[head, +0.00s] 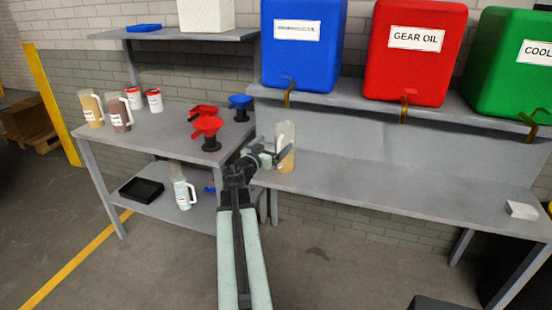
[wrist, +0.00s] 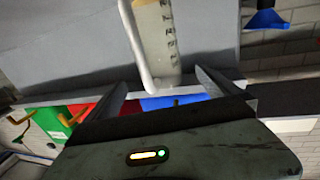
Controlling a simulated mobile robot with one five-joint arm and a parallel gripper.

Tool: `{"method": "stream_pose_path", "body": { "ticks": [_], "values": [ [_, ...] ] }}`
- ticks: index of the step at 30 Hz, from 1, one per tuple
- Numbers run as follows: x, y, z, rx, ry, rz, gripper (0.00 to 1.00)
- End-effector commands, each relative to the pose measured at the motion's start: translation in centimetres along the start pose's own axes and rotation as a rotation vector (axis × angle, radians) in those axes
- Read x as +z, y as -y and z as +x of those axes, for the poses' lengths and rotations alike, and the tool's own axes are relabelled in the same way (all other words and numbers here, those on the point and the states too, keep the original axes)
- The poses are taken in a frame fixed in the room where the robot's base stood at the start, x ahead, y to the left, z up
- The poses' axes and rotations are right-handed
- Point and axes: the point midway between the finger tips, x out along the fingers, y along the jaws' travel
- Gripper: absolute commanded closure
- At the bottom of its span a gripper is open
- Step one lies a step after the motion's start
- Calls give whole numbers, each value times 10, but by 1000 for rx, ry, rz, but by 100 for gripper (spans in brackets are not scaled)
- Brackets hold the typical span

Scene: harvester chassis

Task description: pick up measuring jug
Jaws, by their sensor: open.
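A clear measuring jug (head: 286,136) with a little amber liquid at its bottom stands upright at the left end of the right-hand bench. My gripper (head: 270,156) is just in front of it and hides part of its left side. In the wrist view the jug (wrist: 162,40), with its white handle (wrist: 138,52) and dark graduation marks, shows beyond and between my two spread fingers (wrist: 162,82). My gripper is open with nothing held. I cannot tell whether a finger touches the jug.
The left table (head: 165,135) bears several filled jugs, red funnels (head: 207,126) and a blue funnel (head: 240,103). A jug (head: 183,194) and black tray (head: 142,190) sit on its lower shelf. Blue, red and green tanks (head: 418,50) stand above the right bench (head: 400,190), mostly clear.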

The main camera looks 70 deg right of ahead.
Motion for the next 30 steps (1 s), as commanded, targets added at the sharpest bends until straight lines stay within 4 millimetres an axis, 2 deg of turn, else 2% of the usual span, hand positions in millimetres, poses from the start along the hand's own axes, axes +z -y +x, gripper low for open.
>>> {"method": "stream_pose_path", "body": {
  "ticks": [2, 8, 14, 21, 28, 29, 30],
  "values": [
    [-2, 1, 2, -1, 0, 1, 0],
    [-1, 5, 23, -5, 1, 0, 0],
    [1, 6, 31, -7, 1, -1, 0],
    [3, 6, 71, -7, 2, -1, 0],
    [3, 5, 73, -10, 2, -1, 0],
    [3, 5, 73, -10, 2, -1, 6],
    [3, 5, 73, -10, 2, -1, 17]
  ]
}}
